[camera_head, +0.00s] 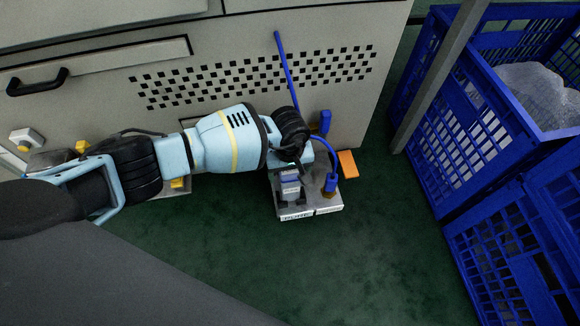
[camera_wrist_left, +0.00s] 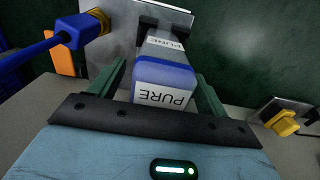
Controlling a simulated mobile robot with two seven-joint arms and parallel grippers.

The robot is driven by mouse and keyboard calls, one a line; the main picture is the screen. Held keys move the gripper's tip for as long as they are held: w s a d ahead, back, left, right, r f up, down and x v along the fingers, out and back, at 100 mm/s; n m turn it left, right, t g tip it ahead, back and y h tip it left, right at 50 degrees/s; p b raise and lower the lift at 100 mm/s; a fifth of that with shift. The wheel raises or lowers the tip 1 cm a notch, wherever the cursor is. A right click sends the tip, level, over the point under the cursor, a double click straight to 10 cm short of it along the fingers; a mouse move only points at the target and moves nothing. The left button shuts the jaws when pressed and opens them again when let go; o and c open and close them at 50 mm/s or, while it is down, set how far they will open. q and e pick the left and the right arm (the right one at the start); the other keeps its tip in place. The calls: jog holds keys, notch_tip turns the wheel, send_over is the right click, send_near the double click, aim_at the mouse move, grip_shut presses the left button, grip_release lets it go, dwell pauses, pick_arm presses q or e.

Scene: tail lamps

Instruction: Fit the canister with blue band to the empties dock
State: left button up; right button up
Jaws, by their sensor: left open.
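The canister with the blue band (camera_wrist_left: 165,75) has a grey body and white PURE labels. It sits in a dark holder on a metal dock plate (camera_wrist_left: 112,45). In the head view the canister (camera_head: 290,177) is partly hidden by my wrist, and the dock plate (camera_head: 328,201) has a label on its front edge. My left gripper (camera_wrist_left: 160,82) is open, with its green fingers on either side of the canister; I cannot tell whether they touch it. No dock is readable as the empties dock. My right gripper is out of view.
A blue hose (camera_head: 331,158) rises beside the dock, near an orange block (camera_head: 347,164). A yellow knob (camera_wrist_left: 284,123) on another plate lies to the right in the wrist view. Blue crates (camera_head: 470,130) and a grey post (camera_head: 440,75) stand right. The green floor in front is clear.

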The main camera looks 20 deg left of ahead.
pick_arm(q)
jog(key=shift+f, duration=0.1)
jog(key=shift+c, duration=0.3)
jog(key=c, duration=1.1)
